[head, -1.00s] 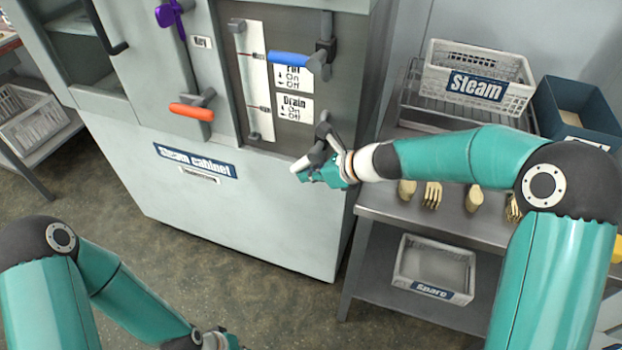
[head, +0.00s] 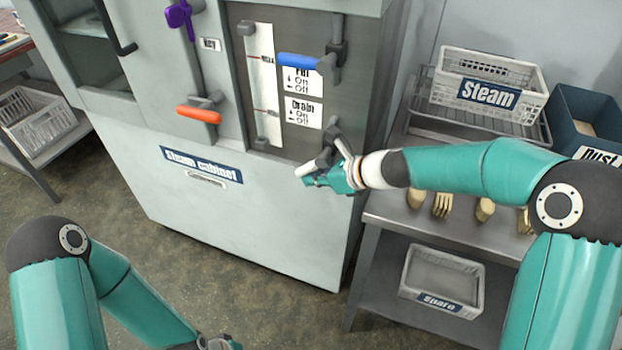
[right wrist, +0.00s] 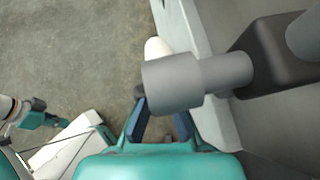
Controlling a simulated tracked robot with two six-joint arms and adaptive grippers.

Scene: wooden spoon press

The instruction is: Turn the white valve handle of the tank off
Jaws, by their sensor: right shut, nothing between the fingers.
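The white valve handle (head: 305,169) is on a grey hub low on the right of the tank's front, under the Drain label (head: 303,112). It points left, roughly level. In the right wrist view its white end (right wrist: 157,48) shows beyond the thick grey hub (right wrist: 185,82). My right gripper (head: 317,181) is shut and empty, just below and beside the handle. The hub hides part of the fingers in the wrist view, so I cannot tell whether they touch the handle. My left gripper (head: 222,343) is cut off by the bottom edge.
Above the Drain label is a blue-handled valve (head: 300,60). An orange handle (head: 198,114) and a purple handle (head: 180,15) are farther left on the steam cabinet (head: 225,225). A metal table (head: 385,215) with wooden utensils stands right, under my right arm.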

